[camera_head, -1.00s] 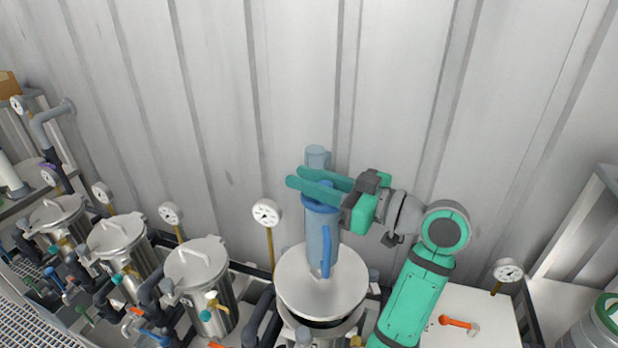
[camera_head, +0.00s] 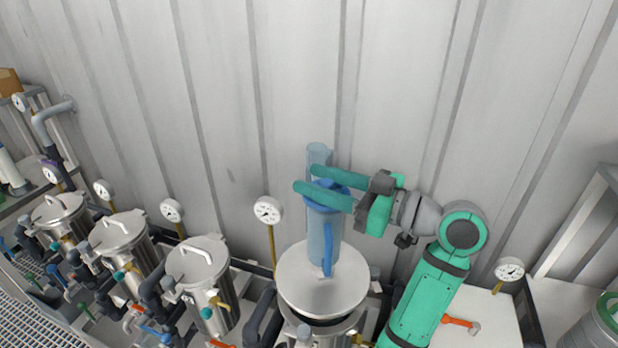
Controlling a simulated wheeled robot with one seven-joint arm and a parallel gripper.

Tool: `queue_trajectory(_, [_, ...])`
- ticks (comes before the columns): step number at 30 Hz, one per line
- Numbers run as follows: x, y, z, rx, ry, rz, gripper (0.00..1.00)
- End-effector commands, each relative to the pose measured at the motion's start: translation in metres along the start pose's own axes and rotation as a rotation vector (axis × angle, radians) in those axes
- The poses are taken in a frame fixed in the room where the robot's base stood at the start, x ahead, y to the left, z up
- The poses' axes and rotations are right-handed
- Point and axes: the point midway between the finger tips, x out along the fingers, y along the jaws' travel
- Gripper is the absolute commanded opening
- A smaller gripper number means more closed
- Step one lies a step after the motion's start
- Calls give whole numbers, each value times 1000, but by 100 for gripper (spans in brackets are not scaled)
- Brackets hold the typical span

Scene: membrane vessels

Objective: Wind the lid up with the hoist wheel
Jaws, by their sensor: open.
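The round metal lid (camera_head: 322,283) sits over the rightmost vessel, with a dark band under its rim. A blue upright cylinder (camera_head: 322,235) with a darker blue bar on its front stands above the lid's middle. I cannot make out a separate hoist wheel; a darker blue rim at the cylinder's top is partly hidden by my fingers. My gripper (camera_head: 306,179) comes in from the right, its two teal fingers pointing left at the cylinder's top. The fingers are apart, and I cannot tell whether they touch the blue part.
Several similar metal vessels with handled lids (camera_head: 199,260) stand in a row to the left, with pipes, valves and gauges (camera_head: 268,210). A corrugated wall (camera_head: 290,80) rises close behind. An orange-handled part (camera_head: 461,324) lies on the white surface right of my arm.

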Motion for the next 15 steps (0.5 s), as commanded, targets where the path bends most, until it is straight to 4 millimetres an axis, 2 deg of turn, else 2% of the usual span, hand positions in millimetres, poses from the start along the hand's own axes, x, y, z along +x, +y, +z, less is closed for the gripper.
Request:
queue_trajectory(3, [-24, 1, 0, 0, 1, 4, 41])
queue_trajectory(9, [-59, 0, 0, 0, 0, 1, 41])
queue_trajectory(15, [-80, -1, 0, 0, -1, -2, 41])
